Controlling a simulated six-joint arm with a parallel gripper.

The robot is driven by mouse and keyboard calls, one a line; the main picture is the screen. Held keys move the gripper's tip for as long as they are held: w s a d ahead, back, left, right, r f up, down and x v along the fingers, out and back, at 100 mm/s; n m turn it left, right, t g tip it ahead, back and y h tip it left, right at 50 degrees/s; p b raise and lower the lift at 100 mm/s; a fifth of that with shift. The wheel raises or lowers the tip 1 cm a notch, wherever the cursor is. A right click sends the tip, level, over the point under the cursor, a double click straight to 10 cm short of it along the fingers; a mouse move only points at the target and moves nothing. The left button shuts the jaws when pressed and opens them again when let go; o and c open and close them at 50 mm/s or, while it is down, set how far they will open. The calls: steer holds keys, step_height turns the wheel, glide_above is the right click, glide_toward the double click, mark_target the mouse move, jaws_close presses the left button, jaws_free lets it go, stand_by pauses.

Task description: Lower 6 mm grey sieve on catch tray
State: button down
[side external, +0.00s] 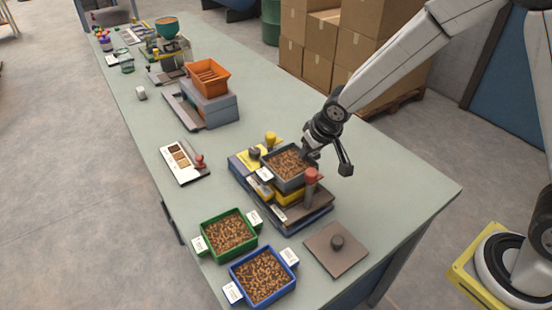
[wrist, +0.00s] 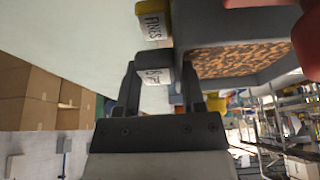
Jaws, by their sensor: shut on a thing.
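The grey sieve (side external: 271,171) is full of brown pellets and sits level above the yellow tray (side external: 287,197) on the shaker stand. I cannot tell whether sieve and tray touch. My gripper (side external: 311,152) is at the sieve's far right side. In the wrist view my gripper (wrist: 160,90) is shut on the sieve's labelled tab (wrist: 158,76), with one finger on each side. The sieve's dark wall and pellets (wrist: 235,60) show at the right. A yellow tab marked FINES (wrist: 153,25) shows beyond. The tray's inside is hidden.
A red-topped post (side external: 311,178) stands close in front of the sieve. A green bin (side external: 204,230) and a blue bin (side external: 236,272), both with pellets, stand nearer. A flat plate with a knob (side external: 336,250) lies at right.

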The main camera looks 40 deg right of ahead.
steer(key=shift+f, duration=0.7)
stand_by(2.3)
jaws_free()
steer(key=shift+r, duration=0.2)
steer(key=shift+r, duration=3.8)
steer(key=s+d+f+g, duration=0.1)
steer(key=s+d, duration=0.2)
steer(key=s, duration=0.5)
steer(key=s+d+f+g, duration=0.1)
steer(key=s+d+f, duration=0.1)
steer(key=s, duration=0.6)
steer(key=shift+s+d, duration=0.4)
steer(key=shift+d, duration=0.45)
